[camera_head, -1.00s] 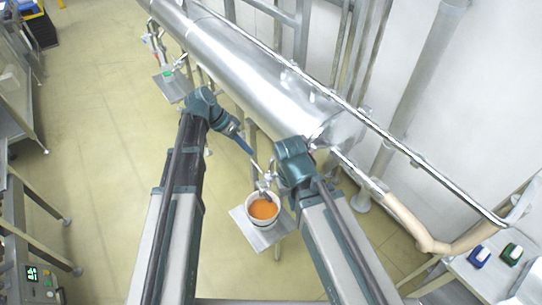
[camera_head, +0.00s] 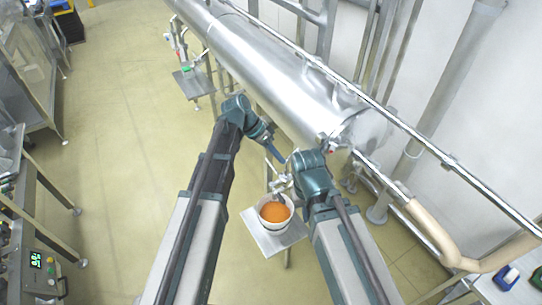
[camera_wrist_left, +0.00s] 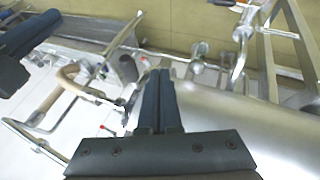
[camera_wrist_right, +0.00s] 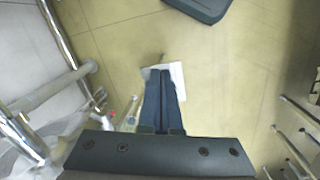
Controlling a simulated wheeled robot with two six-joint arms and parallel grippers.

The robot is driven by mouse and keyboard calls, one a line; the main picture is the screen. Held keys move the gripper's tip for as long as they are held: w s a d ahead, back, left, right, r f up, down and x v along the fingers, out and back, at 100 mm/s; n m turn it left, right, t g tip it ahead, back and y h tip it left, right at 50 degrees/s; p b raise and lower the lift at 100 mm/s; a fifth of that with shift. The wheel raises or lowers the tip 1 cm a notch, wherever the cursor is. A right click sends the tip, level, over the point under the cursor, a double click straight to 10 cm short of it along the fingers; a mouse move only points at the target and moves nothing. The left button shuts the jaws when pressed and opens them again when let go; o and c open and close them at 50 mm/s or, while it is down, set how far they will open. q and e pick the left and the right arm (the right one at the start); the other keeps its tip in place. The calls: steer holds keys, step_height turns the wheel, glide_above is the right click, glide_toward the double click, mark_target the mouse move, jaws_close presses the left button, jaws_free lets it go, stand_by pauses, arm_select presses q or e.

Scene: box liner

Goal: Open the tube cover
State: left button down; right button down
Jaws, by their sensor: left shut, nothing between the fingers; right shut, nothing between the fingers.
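The tube is a large shiny steel cylinder (camera_head: 275,75) running from the upper left to the middle of the head view. Its near end cap (camera_head: 362,135) is partly visible, and the tube also fills the lower right of the left wrist view (camera_wrist_left: 265,120). My left gripper (camera_head: 279,157) is shut and empty, just below and left of the tube's near end. Its blue fingers show together in the left wrist view (camera_wrist_left: 160,72).
A white bucket of orange contents (camera_head: 276,224) stands on a small metal stand (camera_head: 257,236) below the tube's near end. Steel pipes (camera_head: 450,165) line the wall at right. A bench with a control panel (camera_head: 40,268) is at left.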

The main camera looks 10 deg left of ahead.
arm_select(q)
steer(key=shift+s+d+f, duration=0.3)
steer(key=shift+s+d, duration=0.35)
steer(key=shift+d, duration=0.15)
steer(key=shift+s+d+f, duration=0.25)
steer(key=shift+s+d, duration=0.4)
steer(key=shift+d, duration=0.1)
steer(key=shift+s, duration=0.1)
